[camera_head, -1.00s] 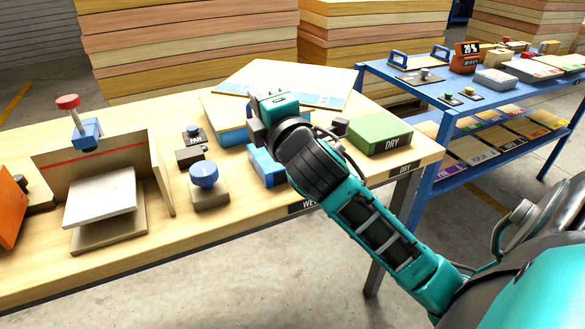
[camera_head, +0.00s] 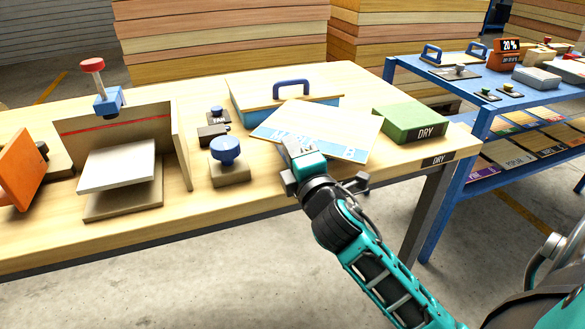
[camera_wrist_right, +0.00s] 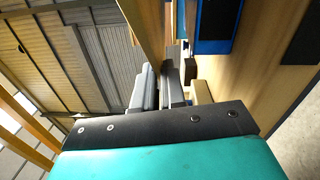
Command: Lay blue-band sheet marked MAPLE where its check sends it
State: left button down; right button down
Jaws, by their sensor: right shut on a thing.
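The pale sheet (camera_head: 335,118) has a blue band along its near edge, with partly covered lettering that starts "MA" and ends in "B". My right gripper (camera_head: 297,152) is shut on its near edge. It holds the sheet tilted above the table's front right part, between the blue lidded box (camera_head: 240,107) and the green DRY block (camera_head: 410,123). The sheet hides what lies under it. My left gripper is not in view.
A press-like stand with a white pad (camera_head: 118,165), an orange panel (camera_head: 22,170), a blue knob (camera_head: 226,150) and small black switches (camera_head: 213,133) stand to the left. A blue shelf cart (camera_head: 480,120) stands right, past a floor gap. Board stacks stand behind.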

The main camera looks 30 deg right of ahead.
notch_tip(320, 180, down, 3)
jog(key=shift+f+b, duration=0.2)
jog(key=shift+b, duration=0.35)
jog(key=c, duration=1.7)
grip_release()
jog(key=shift+f, duration=0.15)
jog(key=o, duration=0.5)
